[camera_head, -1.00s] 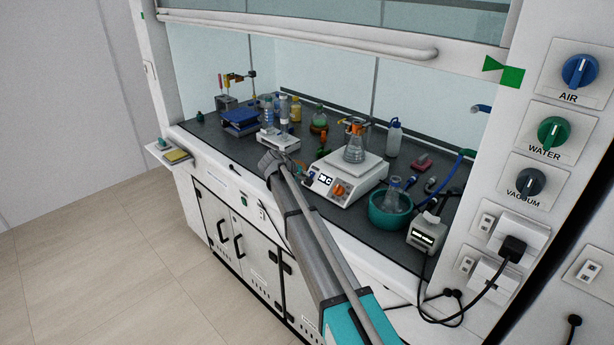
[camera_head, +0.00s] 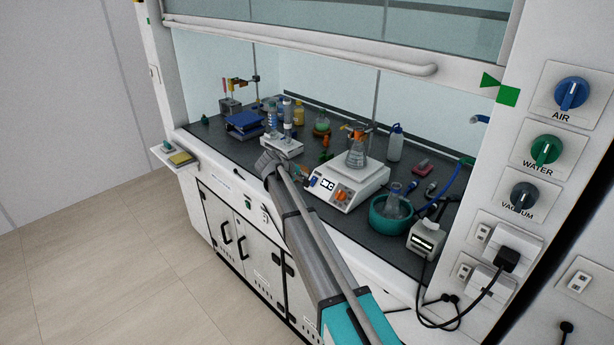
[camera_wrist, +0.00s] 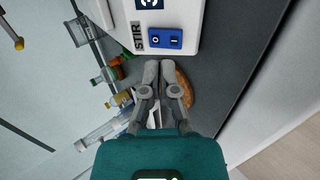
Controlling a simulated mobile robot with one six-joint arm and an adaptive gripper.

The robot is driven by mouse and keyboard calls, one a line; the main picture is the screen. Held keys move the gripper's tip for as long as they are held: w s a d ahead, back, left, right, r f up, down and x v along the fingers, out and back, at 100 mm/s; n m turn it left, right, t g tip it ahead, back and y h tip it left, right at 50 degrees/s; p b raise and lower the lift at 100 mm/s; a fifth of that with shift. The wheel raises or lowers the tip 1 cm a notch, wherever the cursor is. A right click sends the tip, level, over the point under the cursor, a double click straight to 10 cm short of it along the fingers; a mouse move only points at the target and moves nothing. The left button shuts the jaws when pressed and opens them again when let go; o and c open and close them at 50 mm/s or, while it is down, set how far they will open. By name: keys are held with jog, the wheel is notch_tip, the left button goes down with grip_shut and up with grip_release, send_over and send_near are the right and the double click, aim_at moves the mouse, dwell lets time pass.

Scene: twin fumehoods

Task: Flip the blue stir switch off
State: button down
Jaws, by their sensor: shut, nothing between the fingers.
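The blue stir switch (camera_wrist: 166,38) is a rocker marked O and I, next to the STIR label on the white hotplate stirrer, in the wrist view. My gripper (camera_wrist: 158,66) is shut and empty, its fingertips pointing at the stirrer's edge just below the switch in that picture. I cannot tell from the view whether they touch the housing. In the head view the stirrer (camera_head: 368,184) stands on the bench with a lit display and an orange knob, and a flask (camera_head: 357,152) sits on its plate.
A teal bowl with a flask (camera_head: 391,217) stands right of the stirrer, with a small white device (camera_head: 426,238) beside it. A white balance-like unit (camera_head: 281,146), bottles and a blue box (camera_head: 243,125) stand to the left. An orange-brown round object (camera_wrist: 182,90) lies beside my fingers.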

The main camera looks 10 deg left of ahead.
jog(key=w+r+p+v, duration=0.1)
jog(key=p+v, duration=0.6)
jog(key=v, duration=0.2)
jog(key=shift+s+d+r, duration=0.15)
jog(key=shift+d+r, duration=0.1)
jog(key=shift+r, duration=0.3)
jog(key=s+d+f+m+g+y, duration=0.1)
jog(key=s+d+f+m+g, duration=0.2)
jog(key=s+d, duration=0.65)
jog(key=s+d+f+m+g+y, duration=0.1)
jog(key=s+d+f+m+g, duration=0.15)
jog(key=s+d, duration=0.7)
jog(key=s+d+f+m+g+y, duration=0.1)
jog(key=s+d+m+y, duration=0.3)
jog(key=s+d, duration=1)
jog(key=shift+s+f+m+g, duration=0.3)
jog(key=shift+s+m+g, duration=0.15)
jog(key=shift+s+g, duration=0.3)
